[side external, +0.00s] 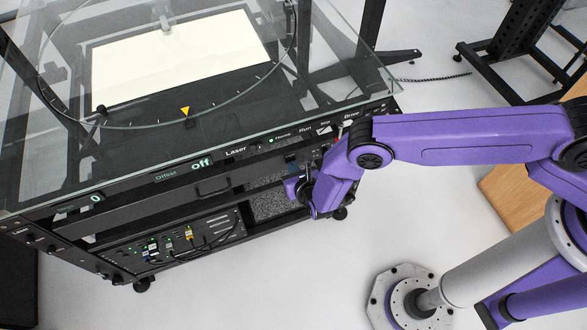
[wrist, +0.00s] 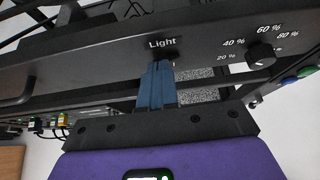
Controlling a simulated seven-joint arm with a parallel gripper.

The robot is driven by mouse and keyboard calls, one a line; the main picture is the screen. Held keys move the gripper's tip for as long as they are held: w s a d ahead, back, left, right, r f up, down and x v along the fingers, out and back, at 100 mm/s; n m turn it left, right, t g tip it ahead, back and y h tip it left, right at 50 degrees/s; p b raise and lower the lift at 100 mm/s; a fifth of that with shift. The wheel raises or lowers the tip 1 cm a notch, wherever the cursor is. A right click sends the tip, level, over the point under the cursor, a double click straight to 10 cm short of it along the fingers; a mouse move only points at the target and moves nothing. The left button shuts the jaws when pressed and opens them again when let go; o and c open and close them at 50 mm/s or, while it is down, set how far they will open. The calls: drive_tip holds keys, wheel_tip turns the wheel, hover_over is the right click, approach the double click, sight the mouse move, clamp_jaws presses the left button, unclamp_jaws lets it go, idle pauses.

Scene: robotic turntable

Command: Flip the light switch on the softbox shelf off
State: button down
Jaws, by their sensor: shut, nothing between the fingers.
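The softbox shelf's black front panel (wrist: 95,65) fills the upper part of the wrist view, with the white "Light" label (wrist: 162,43) near the middle. My gripper (wrist: 157,66) has its blue fingers together and empty, with the tips just below that label. The fingertips cover the spot of the light switch, so its position cannot be told, nor whether they touch it. In the side external view, the purple end of my arm is at the front of the black rig, and it hides much of the panel there.
A brightness dial (wrist: 260,55) with percent marks sits right of the label, with a green button (wrist: 288,80) beyond it. A drawer handle (side external: 213,190) sticks out of the shelf front. A glass turntable top (side external: 330,75) overhangs above.

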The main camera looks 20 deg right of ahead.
drive_tip(key=shift+w+a, duration=0.15)
drive_tip(key=shift+w, duration=0.25)
drive_tip(key=shift+w+r, duration=0.1)
drive_tip(key=shift+w+a, duration=0.15)
drive_tip(key=shift+a, duration=0.1)
idle(0.3)
drive_tip(key=shift+d, duration=0.85)
drive_tip(key=shift+s, duration=0.2)
drive_tip(key=s+a+r, duration=0.2)
drive_tip(key=s, duration=0.4)
drive_tip(key=s+a+r, duration=0.2)
drive_tip(key=s+a, duration=0.1)
drive_tip(key=s, duration=0.4)
drive_tip(key=shift+r, duration=0.4)
